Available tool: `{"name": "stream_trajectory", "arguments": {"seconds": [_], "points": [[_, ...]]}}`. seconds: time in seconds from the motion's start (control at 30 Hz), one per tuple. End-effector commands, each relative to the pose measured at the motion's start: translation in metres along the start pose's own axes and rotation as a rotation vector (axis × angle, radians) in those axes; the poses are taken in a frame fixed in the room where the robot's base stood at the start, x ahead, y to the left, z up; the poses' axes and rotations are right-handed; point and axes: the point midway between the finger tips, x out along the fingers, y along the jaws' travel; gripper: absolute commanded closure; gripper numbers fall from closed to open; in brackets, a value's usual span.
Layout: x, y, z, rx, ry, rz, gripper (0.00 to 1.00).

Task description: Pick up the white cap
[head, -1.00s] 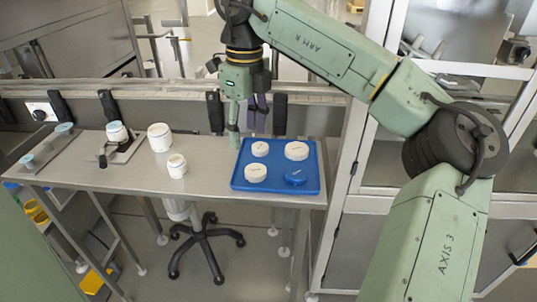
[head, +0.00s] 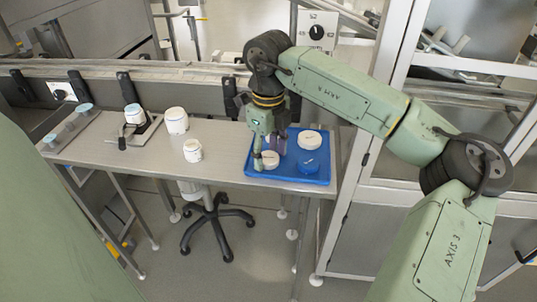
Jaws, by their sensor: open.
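A blue tray (head: 322,180) on the right end of the steel table holds several caps. One white cap (head: 270,160) lies at the front left of the tray, partly covered by a finger of my gripper (head: 269,153). A larger white cap (head: 310,139) lies at the back right. A blue cap (head: 309,166) lies at the front right. A third, smaller white cap at the back left is mostly hidden behind my gripper. My gripper points down, open, low over the tray's left side. I cannot tell whether it touches the front-left cap.
Two white jars, one larger (head: 176,121) and one smaller (head: 193,150), stand on the table (head: 225,145) left of the tray. Another jar (head: 134,114) stands in a metal fixture farther left. A rail runs behind the table. A glazed frame stands to the right.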

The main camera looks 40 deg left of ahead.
Motion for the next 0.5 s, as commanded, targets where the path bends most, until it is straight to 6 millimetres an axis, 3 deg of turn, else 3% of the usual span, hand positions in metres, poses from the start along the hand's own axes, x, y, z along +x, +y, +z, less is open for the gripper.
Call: {"name": "stream_trajectory", "arguments": {"seconds": [0.23, 0.5], "points": [[0.0019, 0.0, 0.0001, 0.0, -0.001, 0.0, 0.48], [0.0016, 0.0, 0.0001, 0.0, 0.0, 0.0, 0.67]]}}
